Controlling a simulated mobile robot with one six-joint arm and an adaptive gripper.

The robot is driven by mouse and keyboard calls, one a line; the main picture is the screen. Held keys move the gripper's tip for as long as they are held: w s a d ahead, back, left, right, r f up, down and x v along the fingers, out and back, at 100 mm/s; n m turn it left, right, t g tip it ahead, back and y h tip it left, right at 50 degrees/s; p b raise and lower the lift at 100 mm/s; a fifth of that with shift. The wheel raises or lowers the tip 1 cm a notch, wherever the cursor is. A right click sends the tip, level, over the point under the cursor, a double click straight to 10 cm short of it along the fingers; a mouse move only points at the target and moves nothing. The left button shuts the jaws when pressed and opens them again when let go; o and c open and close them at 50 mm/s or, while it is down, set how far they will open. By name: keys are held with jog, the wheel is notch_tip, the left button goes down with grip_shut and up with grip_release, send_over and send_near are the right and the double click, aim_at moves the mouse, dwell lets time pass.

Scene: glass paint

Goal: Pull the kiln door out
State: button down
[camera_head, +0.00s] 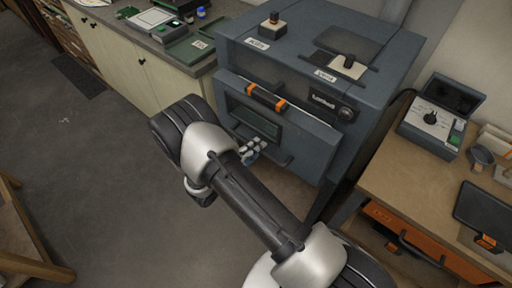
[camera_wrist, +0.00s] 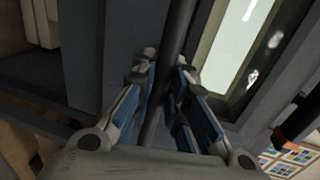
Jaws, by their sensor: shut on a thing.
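The kiln (camera_head: 376,68) is a large blue-grey cabinet in the head view. Its door (camera_head: 300,127) is a thick panel on the front, with a small window (camera_head: 253,122) and a black bar with orange bands (camera_head: 266,97) above it. A dark handle bar (camera_head: 281,161) runs low along the door front. My gripper (camera_head: 258,148) is at this bar, partly hidden by my arm. In the wrist view my gripper (camera_wrist: 168,82) has its blue-grey fingers on both sides of a dark bar (camera_wrist: 176,38) and is shut on it. Whether the door stands out from the kiln is hard to tell.
A wooden table (camera_head: 385,165) with a control box (camera_head: 433,117) and an orange drawer (camera_head: 420,238) stands on the right. A cream cabinet (camera_head: 150,65) with a worktop is at the upper left. Open grey floor (camera_head: 90,165) lies left of my arm.

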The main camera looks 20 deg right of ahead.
jog(key=shift+a, duration=0.1)
dwell(0.4)
jog(key=f+b+v, duration=0.2)
jog(key=f+v, duration=0.1)
jog(key=v, duration=1.6)
jog(key=s+a+f+b+v, duration=0.1)
jog(key=f+v, duration=0.3)
jog(key=v, duration=1.5)
jog(key=shift+b, duration=0.5)
jog(key=shift+f, duration=0.1)
jog(key=c, duration=1.6)
grip_release()
jog(key=shift+d+f, duration=0.1)
jog(key=v, duration=1.2)
